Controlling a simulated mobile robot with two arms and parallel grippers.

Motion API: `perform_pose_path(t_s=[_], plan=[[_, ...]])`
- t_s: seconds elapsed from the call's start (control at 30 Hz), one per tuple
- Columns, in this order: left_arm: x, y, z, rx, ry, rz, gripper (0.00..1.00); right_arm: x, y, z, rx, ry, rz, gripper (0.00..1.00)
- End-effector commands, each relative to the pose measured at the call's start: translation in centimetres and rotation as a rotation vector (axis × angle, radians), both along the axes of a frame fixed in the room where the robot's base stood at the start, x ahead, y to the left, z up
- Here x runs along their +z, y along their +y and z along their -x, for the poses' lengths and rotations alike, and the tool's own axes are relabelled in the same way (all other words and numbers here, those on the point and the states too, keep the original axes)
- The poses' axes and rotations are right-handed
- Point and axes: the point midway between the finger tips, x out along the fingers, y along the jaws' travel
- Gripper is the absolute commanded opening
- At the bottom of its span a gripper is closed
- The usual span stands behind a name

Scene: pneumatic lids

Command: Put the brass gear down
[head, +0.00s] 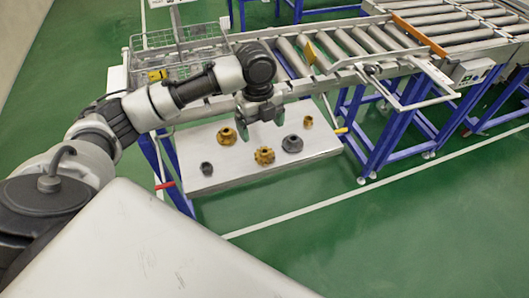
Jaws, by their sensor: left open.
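A brass gear (264,155) with a toothed edge lies on the white table (240,178), near its middle. My left gripper (261,122) is open, with its fingers pointing down above the table. In the picture it is just above the brass gear and apart from it. Nothing shows between its fingers. My right gripper is not in view.
Another brass part (227,136), a dark gear-like part (292,143), a small brass part (308,122) and a small dark nut (206,168) stand around the gear. A roller conveyor (340,48) and a wire basket (150,55) are behind.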

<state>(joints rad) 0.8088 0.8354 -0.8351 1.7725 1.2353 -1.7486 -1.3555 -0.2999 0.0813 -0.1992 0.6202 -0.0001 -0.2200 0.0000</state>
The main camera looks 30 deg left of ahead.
Motion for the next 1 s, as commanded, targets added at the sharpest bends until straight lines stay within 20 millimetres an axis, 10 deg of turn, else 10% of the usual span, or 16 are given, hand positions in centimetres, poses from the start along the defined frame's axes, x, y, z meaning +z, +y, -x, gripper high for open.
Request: perform_pose_path(t_s=[0.7,1.0], plan=[[-8.9,-1.0,0.2,0.002,-0.002,0.002,0.90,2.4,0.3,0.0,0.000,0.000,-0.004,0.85],[-9.5,-1.0,0.2,0.002,-0.004,0.001,0.90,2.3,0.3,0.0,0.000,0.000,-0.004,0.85]])
